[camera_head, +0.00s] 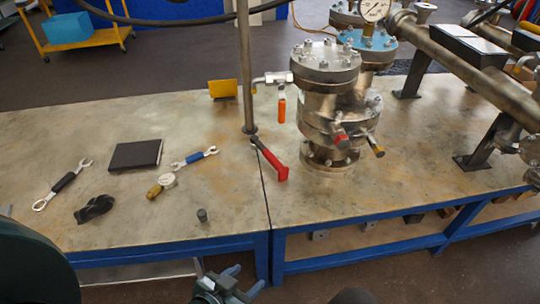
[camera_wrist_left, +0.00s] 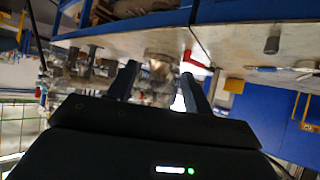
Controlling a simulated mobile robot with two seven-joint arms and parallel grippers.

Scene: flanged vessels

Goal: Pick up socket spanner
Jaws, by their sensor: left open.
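Several hand tools lie on the metal-topped table (camera_head: 120,215), and I cannot tell for sure which is the socket spanner. A spanner with a black grip (camera_head: 62,183) lies at the left. A spanner with a blue grip (camera_head: 194,158) lies near the middle. A red-handled tool (camera_head: 270,160) lies beside the flanged vessel. A small dark cylinder (camera_head: 202,215) stands near the front edge; it also shows in the left wrist view (camera_wrist_left: 272,40). My left gripper (camera_head: 247,278) is open and empty in front of the table edge. My right gripper is out of view.
The flanged vessel (camera_head: 328,115) and a vertical pole (camera_head: 245,70) stand at the table's middle. A black notebook (camera_head: 135,155), a black cloth-like item (camera_head: 94,208) and a brass gauge fitting (camera_head: 161,186) lie at left. Pipework (camera_head: 465,70) fills the right.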

